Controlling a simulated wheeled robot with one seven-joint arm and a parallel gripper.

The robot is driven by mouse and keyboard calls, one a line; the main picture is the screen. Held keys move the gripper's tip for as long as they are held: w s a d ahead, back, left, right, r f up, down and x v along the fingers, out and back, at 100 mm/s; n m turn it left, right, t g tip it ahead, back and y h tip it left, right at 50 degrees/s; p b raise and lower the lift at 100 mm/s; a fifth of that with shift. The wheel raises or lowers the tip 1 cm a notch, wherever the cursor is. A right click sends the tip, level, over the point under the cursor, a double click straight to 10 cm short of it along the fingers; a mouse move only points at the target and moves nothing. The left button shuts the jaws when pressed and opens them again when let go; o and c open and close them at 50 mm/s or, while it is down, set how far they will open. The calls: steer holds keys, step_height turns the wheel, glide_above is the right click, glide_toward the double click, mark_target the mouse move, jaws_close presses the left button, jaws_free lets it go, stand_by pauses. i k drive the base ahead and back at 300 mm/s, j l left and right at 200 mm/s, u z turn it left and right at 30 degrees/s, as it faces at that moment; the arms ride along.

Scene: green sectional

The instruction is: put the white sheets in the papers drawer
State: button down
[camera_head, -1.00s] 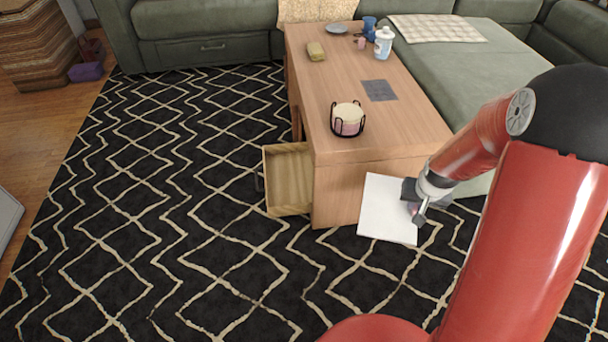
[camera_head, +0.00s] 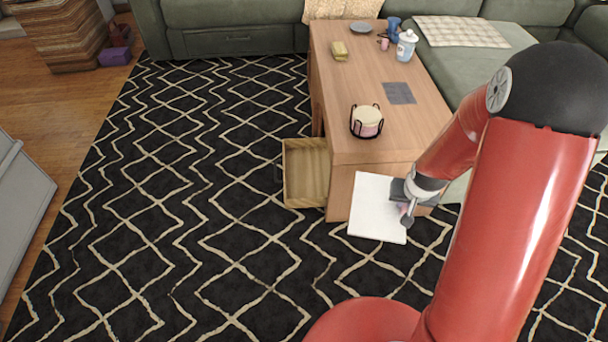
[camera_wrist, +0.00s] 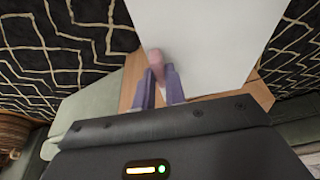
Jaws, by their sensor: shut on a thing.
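The white sheets (camera_head: 376,207) hang as a flat white rectangle in front of the near end of the coffee table in the head view. They also fill the upper middle of the wrist view (camera_wrist: 195,45). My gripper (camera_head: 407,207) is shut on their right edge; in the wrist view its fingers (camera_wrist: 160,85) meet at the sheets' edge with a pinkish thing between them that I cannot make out. An open, empty-looking wooden drawer (camera_head: 306,172) sticks out from the left side of the table, left of the sheets. No label shows on it.
The coffee table (camera_head: 376,142) carries a candle in a black holder (camera_head: 366,121), a grey square (camera_head: 399,93), a yellowish block (camera_head: 340,51) and a white bottle (camera_head: 406,44). A green sofa stands behind and right. The patterned rug (camera_head: 190,200) is clear on the left.

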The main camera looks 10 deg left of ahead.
mark_target(308, 180)
steer(key=j+u, duration=0.1)
steer(key=u, duration=0.65)
steer(key=i+j+u, duration=0.1)
steer(key=u, duration=0.3)
steer(key=i+u, duration=0.1)
steer(key=u, duration=0.3)
steer(key=i+j+u, duration=0.1)
steer(key=u, duration=0.25)
steer(key=i+u, duration=0.35)
steer(key=i, duration=0.15)
steer(key=i+z, duration=0.1)
steer(key=z, duration=0.35)
steer(key=j+z, duration=0.1)
steer(key=z, duration=0.35)
steer(key=i+j+z, duration=0.1)
steer(key=z, duration=0.35)
steer(key=j+z, duration=0.1)
steer(key=z, duration=0.35)
steer(key=j+z, duration=0.15)
steer(key=z, duration=0.3)
